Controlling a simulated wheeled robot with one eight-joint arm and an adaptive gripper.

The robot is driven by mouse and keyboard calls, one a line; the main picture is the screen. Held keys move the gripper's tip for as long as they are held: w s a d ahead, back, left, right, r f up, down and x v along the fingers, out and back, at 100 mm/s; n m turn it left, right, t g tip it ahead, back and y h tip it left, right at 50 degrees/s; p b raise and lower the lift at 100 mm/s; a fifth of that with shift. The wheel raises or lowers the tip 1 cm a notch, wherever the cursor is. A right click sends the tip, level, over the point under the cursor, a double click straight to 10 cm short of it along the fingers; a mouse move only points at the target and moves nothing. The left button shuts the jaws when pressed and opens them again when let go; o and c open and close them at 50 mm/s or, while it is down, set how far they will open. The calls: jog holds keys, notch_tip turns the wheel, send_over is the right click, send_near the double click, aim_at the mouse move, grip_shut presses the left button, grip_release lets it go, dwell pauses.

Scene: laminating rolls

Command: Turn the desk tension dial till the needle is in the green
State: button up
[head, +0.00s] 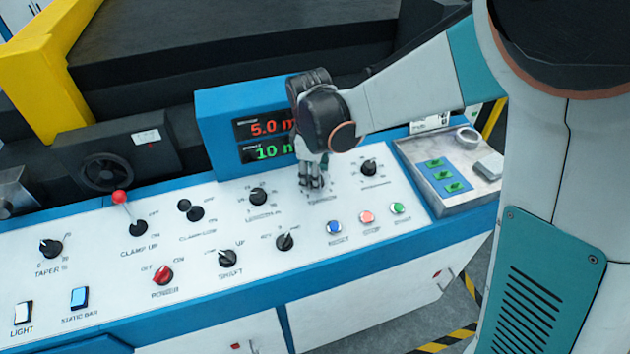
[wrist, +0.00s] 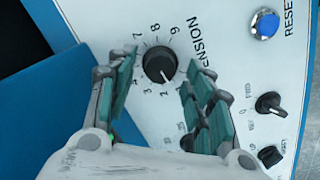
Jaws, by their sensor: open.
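The tension dial (wrist: 160,63) is a round black knob with a white mark, ringed by printed numbers, beside the word TENSION in the wrist view. Its white mark points down and slightly right in that view, near the low numbers. My gripper (wrist: 157,75) is open, with one teal-padded finger on each side of the dial; I cannot tell whether the pads touch it. In the head view my gripper (head: 312,182) points down at the white panel and hides the dial. I see no needle or green band in either view.
A blue display box (head: 222,130) stands behind, its red and green readouts partly covered by my arm. Other knobs sit close by, including a black one (head: 258,196) to the left and one (head: 369,167) to the right. Blue, red and green buttons (head: 367,217) lie in front. A tray (head: 408,155) is at the right.

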jog(key=shift+w+f, duration=0.1)
jog(key=shift+f, duration=0.55)
jog(key=shift+c, duration=0.4)
jog(key=c, duration=1)
